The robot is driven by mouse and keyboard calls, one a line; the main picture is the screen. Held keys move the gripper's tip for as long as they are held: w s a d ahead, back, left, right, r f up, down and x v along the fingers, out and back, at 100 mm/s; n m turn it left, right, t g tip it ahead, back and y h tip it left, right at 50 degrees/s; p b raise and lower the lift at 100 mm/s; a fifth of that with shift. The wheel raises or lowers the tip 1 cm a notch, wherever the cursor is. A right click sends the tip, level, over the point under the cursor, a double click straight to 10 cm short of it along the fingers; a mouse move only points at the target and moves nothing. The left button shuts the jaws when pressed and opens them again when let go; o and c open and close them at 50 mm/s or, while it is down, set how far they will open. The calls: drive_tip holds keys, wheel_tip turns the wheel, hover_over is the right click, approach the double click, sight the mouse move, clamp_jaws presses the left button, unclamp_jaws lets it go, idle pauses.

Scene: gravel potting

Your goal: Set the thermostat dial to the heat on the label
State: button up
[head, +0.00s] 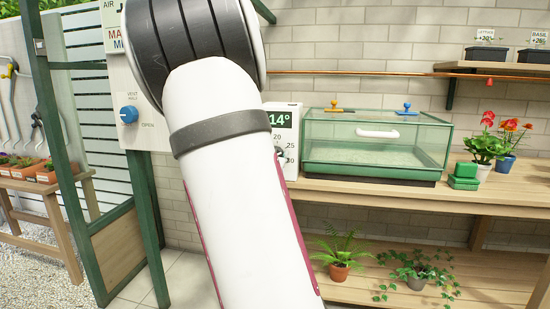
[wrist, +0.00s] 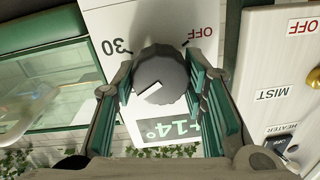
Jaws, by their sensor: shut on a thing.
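The thermostat is a white box (head: 286,119) on the bench, partly behind my arm in the head view. Its display (wrist: 168,132) reads +14° and appears upside down in the wrist view. The grey round dial (wrist: 165,72) has a white pointer mark slanting to the lower left in that view; 30 and OFF show on the scale. My gripper (wrist: 159,80) is closed around the dial, one green-padded finger on each side. In the head view my arm hides most of the dial and gripper. Small labels on the shelf read lettuce +20° (head: 485,34) and basil +26° (head: 539,38).
A green-framed glass case (head: 375,145) stands beside the thermostat on the wooden bench (head: 400,190). A white panel with MIST and HEATER switches (wrist: 280,90) is close to my gripper's right in the wrist view. A blue vent knob (head: 129,114) is left of my arm.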

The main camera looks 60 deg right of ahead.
drive_tip(key=shift+f, duration=0.1)
drive_tip(key=o, duration=1.2)
drive_tip(key=shift+c, duration=0.2)
drive_tip(key=shift+a, duration=0.1)
drive_tip(key=v, duration=1.2)
